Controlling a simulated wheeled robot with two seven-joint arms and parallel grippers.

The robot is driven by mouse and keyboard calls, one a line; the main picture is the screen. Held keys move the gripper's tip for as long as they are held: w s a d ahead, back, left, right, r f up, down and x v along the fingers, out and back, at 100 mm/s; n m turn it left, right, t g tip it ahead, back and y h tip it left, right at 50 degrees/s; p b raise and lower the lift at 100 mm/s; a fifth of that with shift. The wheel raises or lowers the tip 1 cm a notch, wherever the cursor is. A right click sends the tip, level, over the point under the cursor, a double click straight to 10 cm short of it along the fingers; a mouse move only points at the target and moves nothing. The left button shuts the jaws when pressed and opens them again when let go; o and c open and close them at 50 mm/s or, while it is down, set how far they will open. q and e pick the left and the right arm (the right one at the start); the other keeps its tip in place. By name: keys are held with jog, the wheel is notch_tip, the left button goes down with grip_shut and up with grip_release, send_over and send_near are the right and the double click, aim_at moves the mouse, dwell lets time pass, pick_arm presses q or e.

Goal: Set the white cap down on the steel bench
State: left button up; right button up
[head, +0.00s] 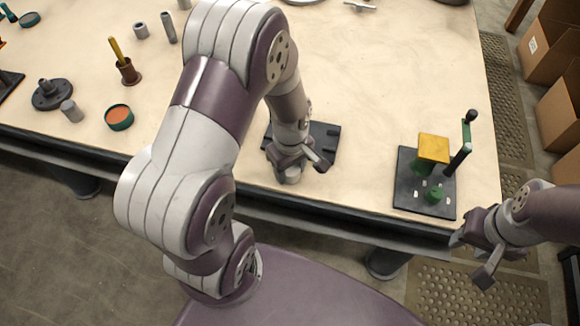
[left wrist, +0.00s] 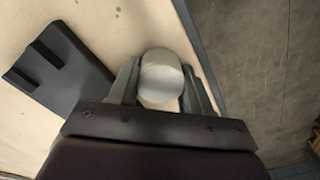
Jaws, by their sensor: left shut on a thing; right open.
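The white cap (left wrist: 161,77) is a smooth, pale rounded piece between the two fingers of my left gripper (left wrist: 160,92) in the left wrist view. In the head view my left gripper (head: 297,163) is shut on it, near the bench's front edge and by a black slotted plate (head: 326,136). The bench (head: 370,95) has a pale beige top with a dark front edge; its top does not look like bare steel. I cannot tell whether the cap touches it. My right gripper (head: 472,258) is open and empty, off the bench's front right corner.
The black plate (left wrist: 62,68) also shows left of the cap. A black fixture (head: 408,197) with a yellow block and upright handle stands at right. A green-rimmed orange dish (head: 119,117), a grey cylinder (head: 71,111) and a brown cup (head: 129,72) stand at left. The middle right is clear.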

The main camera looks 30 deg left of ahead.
pick_arm(q)
jog(key=shift+f, duration=0.15)
jog(key=o, duration=1)
notch_tip(320, 180, up, 12)
jog(key=p, duration=0.1)
jog(key=s+d+m, duration=0.1)
jog(key=m, duration=0.3)
jog(key=s+d+m+t, duration=0.1)
jog(key=s+m, duration=0.1)
jog(key=m, duration=0.2)
jog(key=s+m, duration=0.1)
jog(key=m, duration=0.3)
jog(key=shift+s+d+m+t, duration=0.15)
jog(key=shift+d+m+t, duration=0.15)
jog(key=shift+d+m, duration=0.1)
